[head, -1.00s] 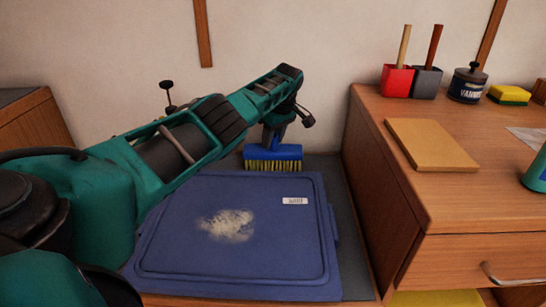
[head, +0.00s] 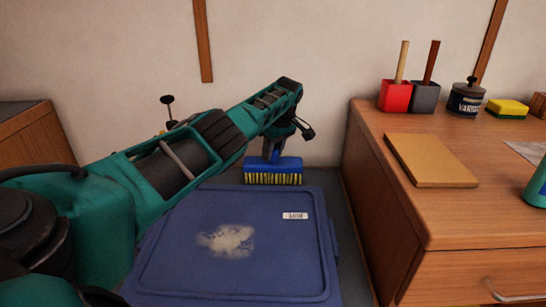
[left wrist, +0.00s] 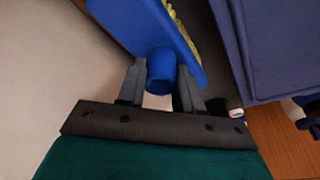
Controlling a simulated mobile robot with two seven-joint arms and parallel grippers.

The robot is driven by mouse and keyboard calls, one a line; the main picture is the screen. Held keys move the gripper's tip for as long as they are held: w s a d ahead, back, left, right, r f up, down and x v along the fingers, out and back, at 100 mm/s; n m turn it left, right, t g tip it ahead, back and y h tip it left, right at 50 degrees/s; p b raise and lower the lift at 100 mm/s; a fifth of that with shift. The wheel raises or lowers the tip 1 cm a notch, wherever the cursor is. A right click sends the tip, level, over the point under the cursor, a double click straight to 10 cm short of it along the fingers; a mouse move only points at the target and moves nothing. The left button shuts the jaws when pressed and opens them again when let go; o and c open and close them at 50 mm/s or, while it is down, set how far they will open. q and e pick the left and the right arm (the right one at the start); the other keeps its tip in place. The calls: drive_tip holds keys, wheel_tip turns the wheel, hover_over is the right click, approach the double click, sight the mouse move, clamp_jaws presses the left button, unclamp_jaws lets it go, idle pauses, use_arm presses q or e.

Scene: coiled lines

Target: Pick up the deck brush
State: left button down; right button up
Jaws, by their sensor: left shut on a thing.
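The deck brush (head: 272,171) has a blue head with yellow bristles pointing down, just behind the blue lidded bin. My left gripper (head: 279,140) is above it, partly hidden by my own arm. In the left wrist view, the fingers of my left gripper (left wrist: 160,88) are shut on the round blue socket of the deck brush (left wrist: 140,22). I cannot tell whether the bristles touch the surface below. My right gripper is not in view.
The blue bin lid (head: 290,255) with a pale smudge lies in front of the brush. A wooden cabinet (head: 400,230) stands close on the right, carrying a tan board (head: 430,160), a red block (head: 395,97) and a dark jar (head: 466,99). The wall is close behind.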

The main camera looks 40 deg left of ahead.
use_arm(q)
wheel_tip(320, 180, up, 20)
drive_tip(key=p, duration=0.5)
drive_tip(key=shift+f+p, duration=0.2)
drive_tip(key=shift+p, duration=0.1)
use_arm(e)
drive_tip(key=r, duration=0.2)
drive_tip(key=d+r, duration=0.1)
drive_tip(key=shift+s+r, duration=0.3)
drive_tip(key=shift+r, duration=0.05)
use_arm(q)
drive_tip(key=c, duration=1.3)
unclamp_jaws()
drive_tip(key=c, duration=0.4)
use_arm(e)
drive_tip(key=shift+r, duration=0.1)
